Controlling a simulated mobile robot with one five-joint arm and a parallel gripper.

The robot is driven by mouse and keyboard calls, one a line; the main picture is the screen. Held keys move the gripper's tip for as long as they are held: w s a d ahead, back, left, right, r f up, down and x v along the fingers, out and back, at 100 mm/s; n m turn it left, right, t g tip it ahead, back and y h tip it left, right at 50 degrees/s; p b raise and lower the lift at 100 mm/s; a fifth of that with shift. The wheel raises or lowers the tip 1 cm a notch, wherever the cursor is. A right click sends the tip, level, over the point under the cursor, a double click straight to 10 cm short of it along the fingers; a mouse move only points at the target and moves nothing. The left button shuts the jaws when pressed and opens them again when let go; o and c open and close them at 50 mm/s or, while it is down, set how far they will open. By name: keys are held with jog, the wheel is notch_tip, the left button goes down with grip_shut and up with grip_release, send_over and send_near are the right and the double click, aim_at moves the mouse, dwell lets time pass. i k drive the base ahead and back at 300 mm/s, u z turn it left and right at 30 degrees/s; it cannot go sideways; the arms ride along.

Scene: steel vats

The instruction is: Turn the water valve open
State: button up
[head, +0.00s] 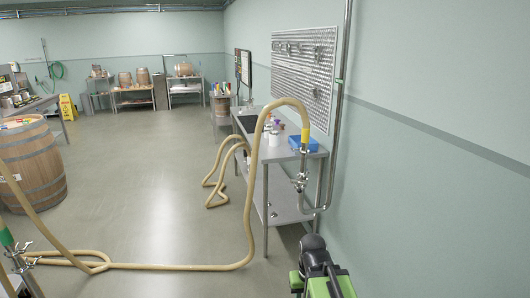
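A steel pipe (340,95) runs down the right wall and bends at the bottom toward a small steel valve (300,181) by the front right corner of the steel table. A hose with a yellow end (305,138) is joined above this valve. The valve's handle is too small to make out, so I cannot tell whether it is open or shut. My gripper, black and green (317,262), is at the bottom edge, right of centre, nearer to me than the valve and apart from it. Its fingertips cannot be made out.
The steel table (283,213) stands along the right wall with a blue box (303,144) on top. The cream hose (170,267) crosses the floor to another steel fitting (20,258) at lower left. A wooden barrel (32,165) stands at left.

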aim_at(299, 190)
jog(key=i, duration=0.9)
jog(key=u, duration=0.7)
jog(key=i, duration=1.75)
jog(key=u, duration=0.75)
